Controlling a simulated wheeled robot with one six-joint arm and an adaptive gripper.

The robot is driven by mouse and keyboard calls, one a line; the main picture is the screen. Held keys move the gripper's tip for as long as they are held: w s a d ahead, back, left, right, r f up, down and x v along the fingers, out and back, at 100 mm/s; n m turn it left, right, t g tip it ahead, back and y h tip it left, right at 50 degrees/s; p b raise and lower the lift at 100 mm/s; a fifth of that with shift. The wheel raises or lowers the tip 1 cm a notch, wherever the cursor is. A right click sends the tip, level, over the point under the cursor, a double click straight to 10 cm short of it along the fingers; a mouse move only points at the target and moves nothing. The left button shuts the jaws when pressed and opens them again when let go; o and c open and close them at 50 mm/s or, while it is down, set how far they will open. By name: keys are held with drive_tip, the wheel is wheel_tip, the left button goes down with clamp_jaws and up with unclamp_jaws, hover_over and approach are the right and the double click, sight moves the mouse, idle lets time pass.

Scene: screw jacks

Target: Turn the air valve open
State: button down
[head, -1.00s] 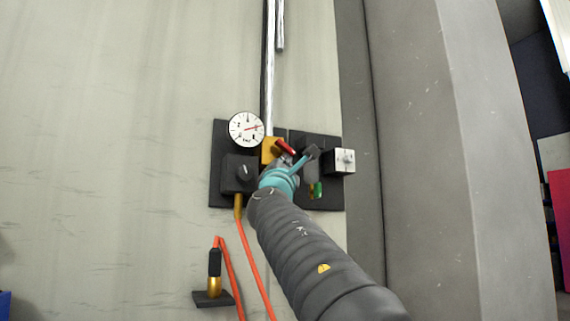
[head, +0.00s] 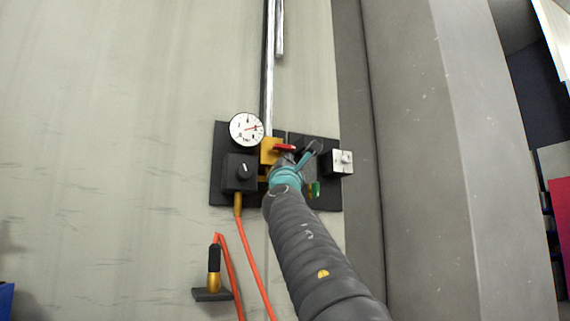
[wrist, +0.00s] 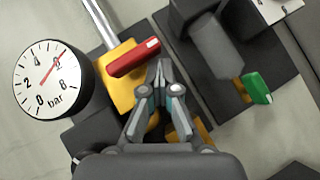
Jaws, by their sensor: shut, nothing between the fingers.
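The air valve has a yellow body (head: 266,152) on the steel pipe and a red lever (head: 284,147). The lever lies about square across the pipe in the head view. In the wrist view the red lever (wrist: 133,58) points up and right from the yellow body (wrist: 117,88). My gripper (wrist: 158,72) is shut and empty, its fingertips just below the lever's free end. Whether they touch it I cannot tell. In the head view my gripper (head: 290,158) is just below the lever, its fingers mostly hidden by my wrist.
A round pressure gauge (head: 246,129) sits left of the valve, its needle near 6 bar in the wrist view. Below it is a dark block with a knob (head: 240,172) and an orange hose (head: 252,262).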

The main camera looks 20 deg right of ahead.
drive_tip(key=shift+s+d+r, duration=0.45)
drive_tip(key=shift+s+r, duration=0.1)
drive_tip(key=shift+r, duration=0.25)
drive_tip(key=s+f+b, duration=0.5)
drive_tip(key=f+b, duration=0.2)
drive_tip(key=f, duration=0.5)
drive_tip(key=shift+s+d+f, duration=0.25)
drive_tip(key=shift+s+f, duration=0.05)
drive_tip(key=shift+s, duration=0.05)
idle(0.3)
